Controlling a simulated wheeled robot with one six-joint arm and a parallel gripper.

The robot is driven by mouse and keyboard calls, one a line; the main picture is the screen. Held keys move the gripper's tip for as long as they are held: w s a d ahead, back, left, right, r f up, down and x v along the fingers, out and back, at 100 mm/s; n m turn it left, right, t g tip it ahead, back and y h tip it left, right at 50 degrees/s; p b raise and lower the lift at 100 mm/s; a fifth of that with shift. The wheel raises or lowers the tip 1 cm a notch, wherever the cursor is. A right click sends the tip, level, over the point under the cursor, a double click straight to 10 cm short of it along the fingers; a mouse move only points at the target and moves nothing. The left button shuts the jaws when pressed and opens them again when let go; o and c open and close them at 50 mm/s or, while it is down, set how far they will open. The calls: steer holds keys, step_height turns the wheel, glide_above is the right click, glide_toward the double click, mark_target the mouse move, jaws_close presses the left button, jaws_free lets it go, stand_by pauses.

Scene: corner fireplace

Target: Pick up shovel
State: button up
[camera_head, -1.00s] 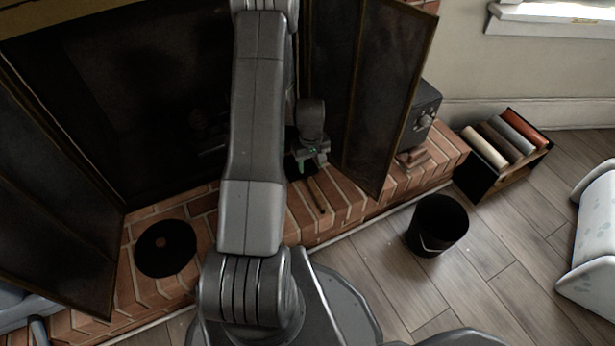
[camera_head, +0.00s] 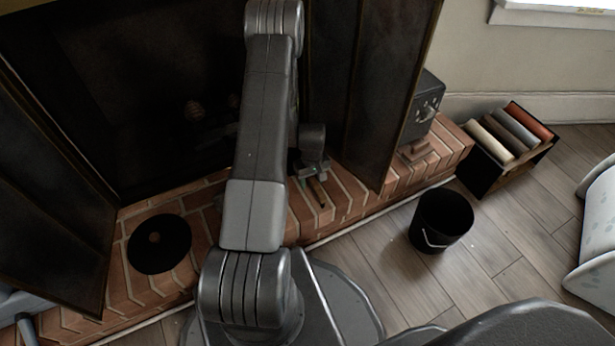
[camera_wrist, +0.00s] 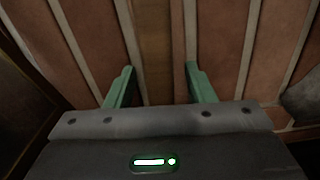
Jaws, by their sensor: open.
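The shovel shows in the head view as a thin wooden handle (camera_head: 317,191) lying on the brick hearth. Its other end is hidden behind my gripper and arm. My gripper (camera_head: 314,169) is over the handle's far part, beside the open fireplace screen. In the wrist view my gripper's two green fingers (camera_wrist: 159,72) are apart, and a brown strip that looks like the handle (camera_wrist: 153,45) runs between them. The fingers are not closed on it. I cannot tell the exact height of the fingertips above the bricks.
The screen panel (camera_head: 375,90) stands close right of my gripper. A dark metal box (camera_head: 427,100) sits on the hearth (camera_head: 345,205). A black bucket (camera_head: 440,220) and a crate of rolled items (camera_head: 480,180) stand on the floor. A black disc (camera_head: 159,244) lies at left.

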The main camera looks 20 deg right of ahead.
steer(key=shift+r, duration=0.1)
steer(key=c, duration=1.1)
steer(key=shift+o, duration=0.2)
